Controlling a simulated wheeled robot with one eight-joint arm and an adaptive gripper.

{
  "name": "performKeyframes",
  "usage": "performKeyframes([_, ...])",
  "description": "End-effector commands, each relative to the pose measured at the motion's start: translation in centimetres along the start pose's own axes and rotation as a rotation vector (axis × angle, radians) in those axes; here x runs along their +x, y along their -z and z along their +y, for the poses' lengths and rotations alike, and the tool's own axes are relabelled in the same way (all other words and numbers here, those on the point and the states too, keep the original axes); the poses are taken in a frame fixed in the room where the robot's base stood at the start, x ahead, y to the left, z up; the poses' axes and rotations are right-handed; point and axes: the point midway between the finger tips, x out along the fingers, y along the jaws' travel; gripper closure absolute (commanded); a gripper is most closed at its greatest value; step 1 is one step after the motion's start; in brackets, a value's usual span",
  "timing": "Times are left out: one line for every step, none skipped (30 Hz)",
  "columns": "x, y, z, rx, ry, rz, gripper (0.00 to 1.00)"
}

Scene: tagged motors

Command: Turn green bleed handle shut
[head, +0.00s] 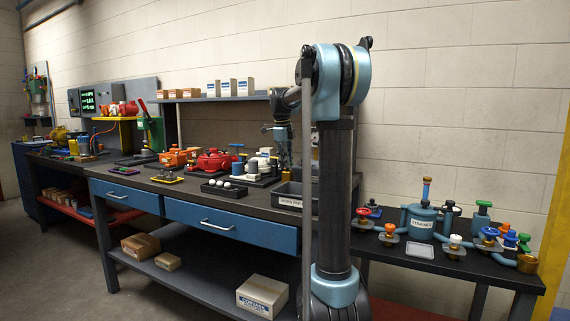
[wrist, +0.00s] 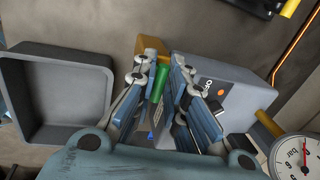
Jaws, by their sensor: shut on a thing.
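The green bleed handle (wrist: 160,82) shows in the wrist view as a short green bar between the finger linkages. My gripper (wrist: 167,95) is around it and shut on it, with blue-grey finger links on both sides. The handle's lower end is partly hidden by the fingers. The handle sits beside a grey box-shaped body (wrist: 228,82) with an orange dot. In the head view my gripper (head: 280,150) points down over the right part of the main bench, and the handle cannot be made out there.
A grey bin (wrist: 60,52) stands left in the wrist view, and a dial gauge (wrist: 296,160) is at lower right. In the head view a red motor (head: 214,160) and a small black tray (head: 212,189) are left of my arm. A strainer (head: 421,222) and several valves stand on the right bench.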

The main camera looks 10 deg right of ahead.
Motion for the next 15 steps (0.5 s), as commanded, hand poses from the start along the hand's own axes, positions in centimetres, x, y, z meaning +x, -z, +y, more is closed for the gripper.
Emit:
performKeyframes([0.02, -0.21, -0.35, 0.014, 0.008, -0.001, 1.0])
performKeyframes([0.03, -0.21, -0.37, 0.025, 0.008, 0.001, 1.0])
performKeyframes([0.03, -0.2, -0.38, 0.035, 0.008, 0.004, 1.0])
performKeyframes([0.03, -0.19, -0.39, 0.042, 0.008, 0.005, 1.0])
performKeyframes([0.03, -0.19, -0.4, 0.049, 0.008, 0.006, 1.0])
performKeyframes([0.04, -0.18, -0.4, 0.056, 0.008, 0.008, 1.0])
performKeyframes([0.04, -0.17, -0.41, 0.06, 0.008, 0.009, 1.0])
performKeyframes([0.04, -0.17, -0.41, 0.063, 0.008, 0.009, 1.0])
performKeyframes([0.04, -0.17, -0.42, 0.066, 0.008, 0.01, 1.0])
performKeyframes([0.04, -0.16, -0.42, 0.069, 0.008, 0.011, 1.0])
performKeyframes([0.05, -0.15, -0.42, 0.07, 0.008, 0.011, 1.0])
performKeyframes([0.05, -0.15, -0.43, 0.072, 0.008, 0.011, 1.0])
performKeyframes([0.05, -0.14, -0.43, 0.072, 0.008, 0.011, 1.0])
performKeyframes([0.05, -0.14, -0.43, 0.072, 0.008, 0.011, 1.0])
performKeyframes([0.05, -0.13, -0.43, 0.072, 0.008, 0.012, 1.0])
